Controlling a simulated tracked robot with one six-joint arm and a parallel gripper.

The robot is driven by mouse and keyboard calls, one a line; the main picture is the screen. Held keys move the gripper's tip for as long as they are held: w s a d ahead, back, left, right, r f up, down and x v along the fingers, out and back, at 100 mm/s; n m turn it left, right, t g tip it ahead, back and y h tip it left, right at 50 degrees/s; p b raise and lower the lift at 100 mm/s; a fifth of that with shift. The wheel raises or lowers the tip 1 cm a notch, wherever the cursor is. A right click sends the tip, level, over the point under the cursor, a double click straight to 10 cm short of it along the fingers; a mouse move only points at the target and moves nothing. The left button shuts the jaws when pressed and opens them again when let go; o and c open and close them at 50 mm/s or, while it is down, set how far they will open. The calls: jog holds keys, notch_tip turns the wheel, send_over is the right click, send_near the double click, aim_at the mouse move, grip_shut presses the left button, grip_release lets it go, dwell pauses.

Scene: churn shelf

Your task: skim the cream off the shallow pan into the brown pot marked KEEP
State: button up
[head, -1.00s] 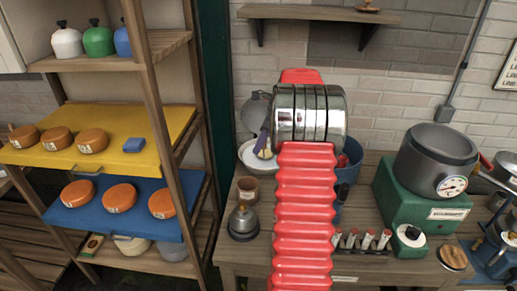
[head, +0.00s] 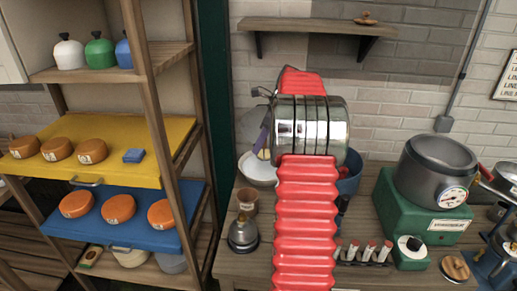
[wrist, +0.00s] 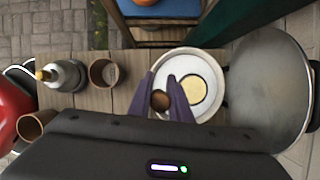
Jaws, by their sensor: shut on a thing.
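The shallow white pan (wrist: 216,108) lies under my gripper in the wrist view, and its rim shows beside my arm in the head view (head: 257,174). A round pale-yellow patch (wrist: 195,89) shows within it, just right of my fingers; whether it is cream in the pan or on a tool is unclear. My gripper (wrist: 174,97), with purple fingers, is shut on a brown round-ended thing (wrist: 160,100), perhaps a tool handle. A brown pot (wrist: 103,72) stands left of the pan, also in the head view (head: 247,199). Its marking is unreadable.
A second brown pot (wrist: 33,126) stands further left. A grey metal can (wrist: 64,75) is beside the first pot. A large metal disc (wrist: 270,85) is right of the pan. A green machine (head: 420,210) stands right on the bench; a cheese shelf (head: 150,130) is left.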

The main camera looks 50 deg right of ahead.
jog(key=shift+r, duration=1.6)
jog(key=shift+a, duration=0.1)
